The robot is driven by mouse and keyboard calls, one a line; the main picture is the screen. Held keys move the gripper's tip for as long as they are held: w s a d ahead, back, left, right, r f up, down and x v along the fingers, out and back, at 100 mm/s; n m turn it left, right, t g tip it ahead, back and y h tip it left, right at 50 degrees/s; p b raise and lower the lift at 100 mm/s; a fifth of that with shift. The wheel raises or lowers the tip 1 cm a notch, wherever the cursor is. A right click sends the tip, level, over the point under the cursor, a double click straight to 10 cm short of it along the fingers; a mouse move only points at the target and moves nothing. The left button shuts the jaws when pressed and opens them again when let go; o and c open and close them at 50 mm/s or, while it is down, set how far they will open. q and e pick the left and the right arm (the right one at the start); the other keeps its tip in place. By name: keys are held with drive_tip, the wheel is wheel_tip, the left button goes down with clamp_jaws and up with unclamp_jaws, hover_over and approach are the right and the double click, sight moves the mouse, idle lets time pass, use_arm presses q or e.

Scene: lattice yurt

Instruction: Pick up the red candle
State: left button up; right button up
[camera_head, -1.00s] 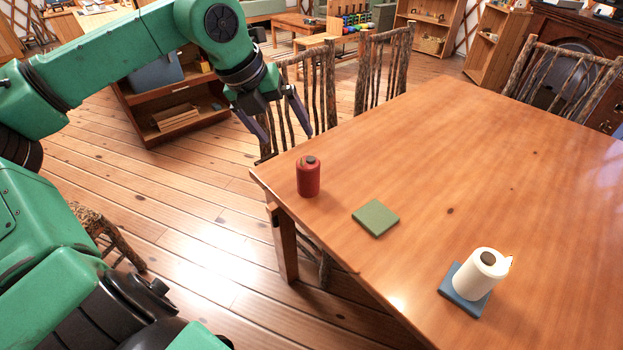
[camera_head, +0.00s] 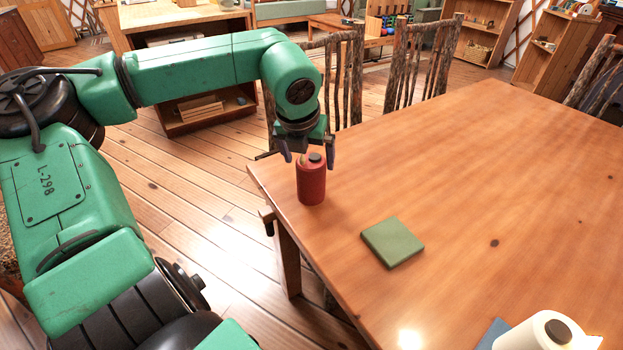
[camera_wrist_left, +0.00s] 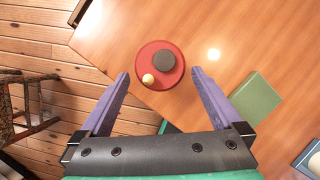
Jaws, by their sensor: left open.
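The red candle (camera_head: 311,184) stands upright near the left corner of the wooden table (camera_head: 450,190). It has a dark round spot and a small pale knob on top. My left gripper (camera_head: 309,160) is open, pointing down just above and behind the candle's top. In the left wrist view the candle (camera_wrist_left: 157,65) lies just beyond the open fingertips (camera_wrist_left: 160,75), roughly centred between them. The fingers hold nothing. My right gripper is not in view.
A green square coaster (camera_head: 392,242) lies right of the candle. Branch-backed chairs (camera_head: 343,80) stand behind the table. The table's middle is clear.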

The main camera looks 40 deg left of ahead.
use_arm(q)
drive_tip(key=x, duration=0.6)
drive_tip(key=shift+w+a+f, duration=0.2)
drive_tip(key=shift+w+a, duration=0.1)
drive_tip(key=shift+w, duration=0.2)
drive_tip(key=shift+r, duration=0.1)
drive_tip(key=c, duration=1.4)
drive_tip(key=shift+r, duration=0.1)
